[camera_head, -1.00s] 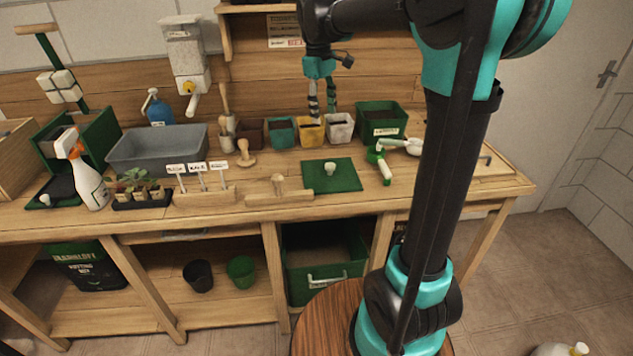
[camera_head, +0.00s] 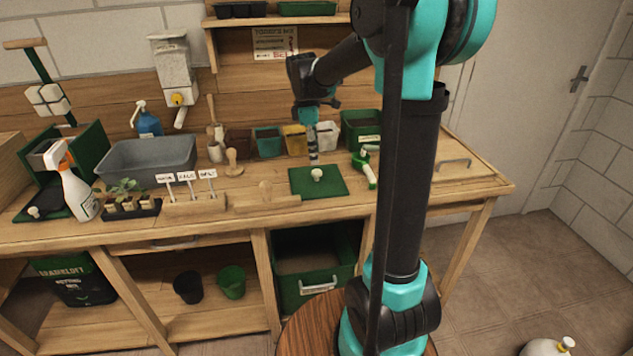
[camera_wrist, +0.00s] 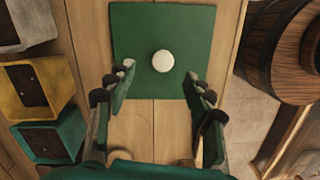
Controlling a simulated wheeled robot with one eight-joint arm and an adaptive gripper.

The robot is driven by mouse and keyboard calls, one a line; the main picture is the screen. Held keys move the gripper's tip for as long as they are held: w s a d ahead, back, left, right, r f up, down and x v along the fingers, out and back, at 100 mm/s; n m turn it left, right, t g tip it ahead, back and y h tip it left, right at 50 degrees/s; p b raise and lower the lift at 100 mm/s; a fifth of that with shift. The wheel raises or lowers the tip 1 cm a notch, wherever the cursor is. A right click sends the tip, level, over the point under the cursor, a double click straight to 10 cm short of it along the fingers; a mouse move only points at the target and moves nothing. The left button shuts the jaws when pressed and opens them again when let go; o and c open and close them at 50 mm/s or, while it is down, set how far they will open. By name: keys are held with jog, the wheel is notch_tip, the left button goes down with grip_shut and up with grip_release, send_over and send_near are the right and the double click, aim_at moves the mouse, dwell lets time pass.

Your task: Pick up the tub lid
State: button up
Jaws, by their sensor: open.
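The tub lid (camera_head: 333,187) is a flat green square with a round white knob (camera_head: 317,174), lying on the wooden bench top. In the wrist view the lid (camera_wrist: 135,38) lies ahead of my fingers, its knob (camera_wrist: 163,61) near the line between the fingertips. My gripper (camera_head: 313,157) hangs above the back of the lid, fingers pointing down. In the wrist view my gripper (camera_wrist: 160,74) is open and empty, one finger on each side of the knob's line. I cannot tell the exact height above the knob.
Teal (camera_head: 268,142), yellow (camera_head: 294,140) and white pots stand behind the lid, beside a dark green tub (camera_head: 362,128). A green-handled tool (camera_head: 366,170) lies right of the lid. Bare bench shows around the lid.

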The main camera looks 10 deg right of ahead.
aim_at(317, 171)
jog(key=shift+s+d+f, duration=0.15)
jog(key=shift+f, duration=1.75)
jog(key=shift+s+d+f, duration=0.15)
jog(key=shift+f, duration=1.7)
jog(key=shift+c, duration=0.5)
grip_shut()
